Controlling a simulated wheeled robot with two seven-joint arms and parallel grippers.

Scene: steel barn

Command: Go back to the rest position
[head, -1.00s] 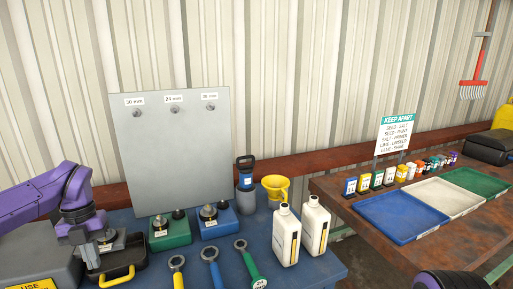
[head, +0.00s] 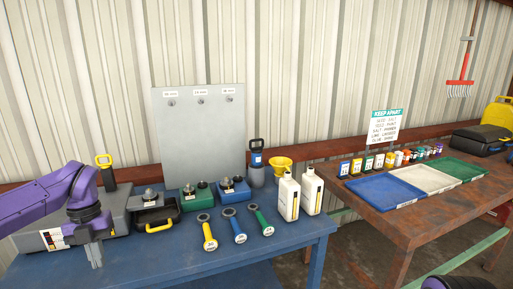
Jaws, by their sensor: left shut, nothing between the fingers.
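My left gripper (head: 95,254) hangs over the left front part of the blue table (head: 180,266), at the end of my purple arm. Its fingers point down, shut and empty, in front of a grey case. A small dark purple part of mine shows at the bottom right edge, and my right gripper's fingers are not in view.
The blue table holds a black tray (head: 170,216) with a yellow handle, three ring-ended tools (head: 236,226), green and blue blocks, white bottles (head: 289,196) and a yellow funnel (head: 280,165). A rusty table (head: 410,222) with coloured trays stands right, past a gap.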

